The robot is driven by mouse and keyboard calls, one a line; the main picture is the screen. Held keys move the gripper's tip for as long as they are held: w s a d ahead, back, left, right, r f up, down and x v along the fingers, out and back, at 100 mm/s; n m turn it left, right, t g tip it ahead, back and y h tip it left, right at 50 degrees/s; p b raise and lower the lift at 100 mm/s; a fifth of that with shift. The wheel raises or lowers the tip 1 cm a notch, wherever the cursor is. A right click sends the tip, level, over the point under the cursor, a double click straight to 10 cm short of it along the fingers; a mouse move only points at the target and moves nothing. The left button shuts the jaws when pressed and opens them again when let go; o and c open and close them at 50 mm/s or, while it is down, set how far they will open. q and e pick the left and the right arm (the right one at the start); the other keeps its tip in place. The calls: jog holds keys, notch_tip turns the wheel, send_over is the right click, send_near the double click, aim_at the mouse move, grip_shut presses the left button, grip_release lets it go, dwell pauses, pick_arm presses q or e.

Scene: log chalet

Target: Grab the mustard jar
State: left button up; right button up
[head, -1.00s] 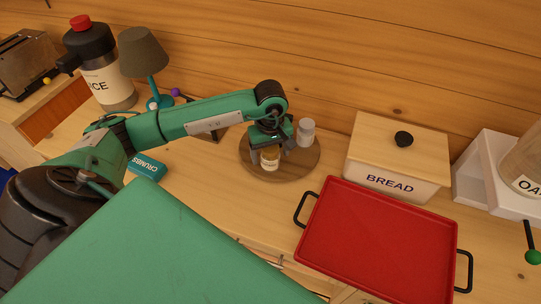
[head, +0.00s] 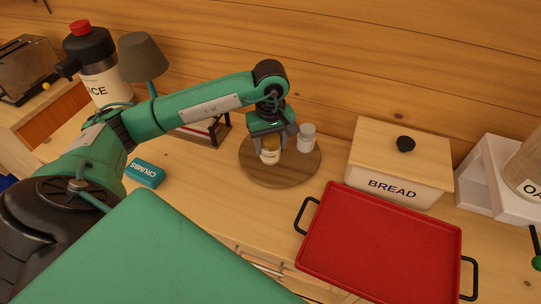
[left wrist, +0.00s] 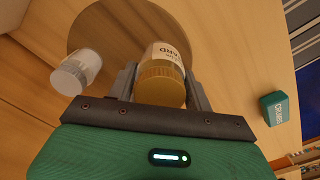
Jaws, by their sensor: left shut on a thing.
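The mustard jar (head: 270,151) is a small jar with a yellow-brown lid and a pale label. It is between the fingers of my left gripper (head: 273,147), which is shut on it, above the round wooden board (head: 283,181). The left wrist view shows the jar (left wrist: 163,78) with its ribbed lid towards me, a finger on each side, and part of the label reading "ARD". A white-lidded jar (head: 306,137) stands on the board just to the right. My right gripper is not in view.
A red tray (head: 385,240) with black handles lies to the right, in front of a bread box (head: 398,165). A teal crumbs box (head: 145,173) lies left of the board. A lamp (head: 143,60) and a large juice bottle (head: 95,65) stand at the back left.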

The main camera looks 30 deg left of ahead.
pick_arm(q)
notch_tip(320, 180, up, 12)
jog(key=shift+r+b, duration=0.1)
jog(key=shift+b, duration=0.6)
jog(key=shift+r, duration=0.9)
